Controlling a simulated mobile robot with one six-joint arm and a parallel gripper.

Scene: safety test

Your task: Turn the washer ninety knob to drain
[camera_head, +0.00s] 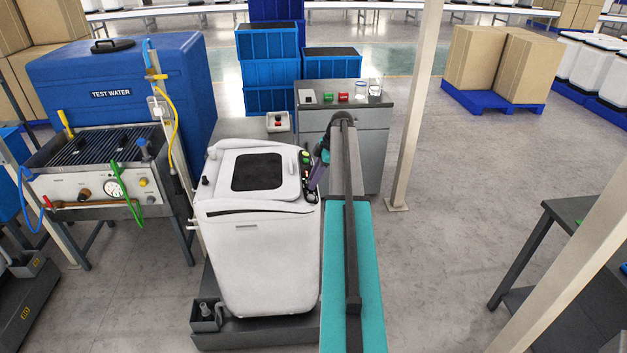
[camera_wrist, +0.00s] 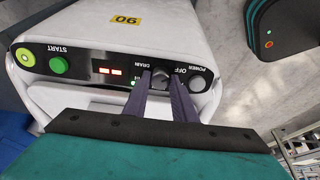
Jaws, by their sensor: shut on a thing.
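The white washer (camera_head: 262,255) stands on a dark grey base in the head view. Its black control panel (camera_head: 307,177) runs along the right of its top. In the wrist view the washer (camera_wrist: 190,22) shows upside down with a yellow 90 label (camera_wrist: 126,19). The dark knob (camera_wrist: 161,78) sits between the printed words DRAIN and OFF. My gripper (camera_wrist: 162,86) is shut on the knob, one purple-grey finger on each side. The fingers partly hide the knob, and I cannot tell where its pointer stands. In the head view my gripper (camera_head: 315,180) is at the panel.
The panel has a green START button (camera_wrist: 59,65), a yellow-green button (camera_wrist: 25,57), a lit red display (camera_wrist: 110,71) and a grey POWER button (camera_wrist: 197,83). A blue TEST WATER tank (camera_head: 190,75) stands left. A grey cabinet (camera_head: 365,150) and a post (camera_head: 412,110) stand behind right.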

